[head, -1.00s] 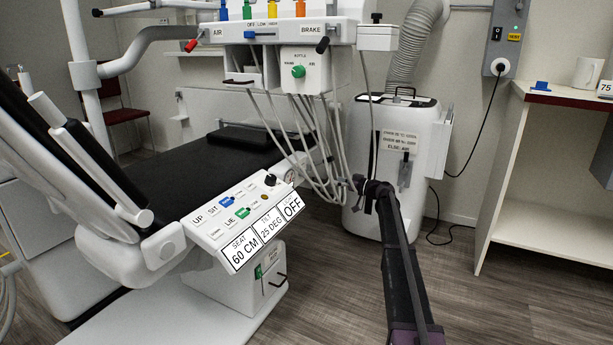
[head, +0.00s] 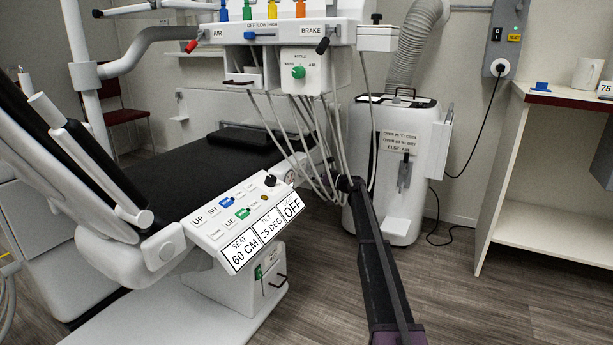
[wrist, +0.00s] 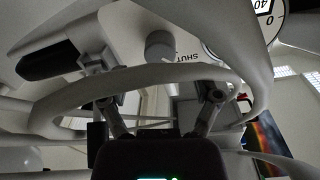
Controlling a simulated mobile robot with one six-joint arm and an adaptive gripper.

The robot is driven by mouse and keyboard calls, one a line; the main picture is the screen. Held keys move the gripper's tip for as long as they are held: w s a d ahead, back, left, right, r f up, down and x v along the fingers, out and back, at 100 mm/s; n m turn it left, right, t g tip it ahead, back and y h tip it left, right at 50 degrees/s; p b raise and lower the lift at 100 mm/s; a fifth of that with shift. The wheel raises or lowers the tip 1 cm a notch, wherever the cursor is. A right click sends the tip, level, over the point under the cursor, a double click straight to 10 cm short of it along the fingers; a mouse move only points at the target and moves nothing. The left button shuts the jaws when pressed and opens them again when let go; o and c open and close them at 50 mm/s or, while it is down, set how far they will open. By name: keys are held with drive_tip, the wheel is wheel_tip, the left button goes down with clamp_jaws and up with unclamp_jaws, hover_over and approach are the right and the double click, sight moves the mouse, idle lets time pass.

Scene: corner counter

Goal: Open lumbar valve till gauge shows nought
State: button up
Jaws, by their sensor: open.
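A grey round knob (wrist: 159,46) with the word SHUT beside it shows at the top of the wrist view. A round gauge (wrist: 238,22) marked 40 and 0 is right of it, cut by the frame edge; I cannot read its needle. In the head view a dark knob (head: 270,180) and a small dial (head: 290,176) sit at the chair control panel's far end; I cannot tell whether this is the same pair. My gripper (wrist: 161,105) is open and empty, its fingers apart and clear of the knob. In the head view it is by the hanging hoses, right of the panel.
Pale hoses (head: 318,150) hang from the instrument unit (head: 275,32); a loop (wrist: 150,77) crosses in front of my fingers. The chair panel (head: 240,215) shows SEAT 60 CM, 25 DEG and OFF. A white machine (head: 420,140) stands behind my arm.

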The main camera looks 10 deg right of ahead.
sight(303, 173)
drive_tip(key=shift+x, duration=1.45)
clamp_jaws()
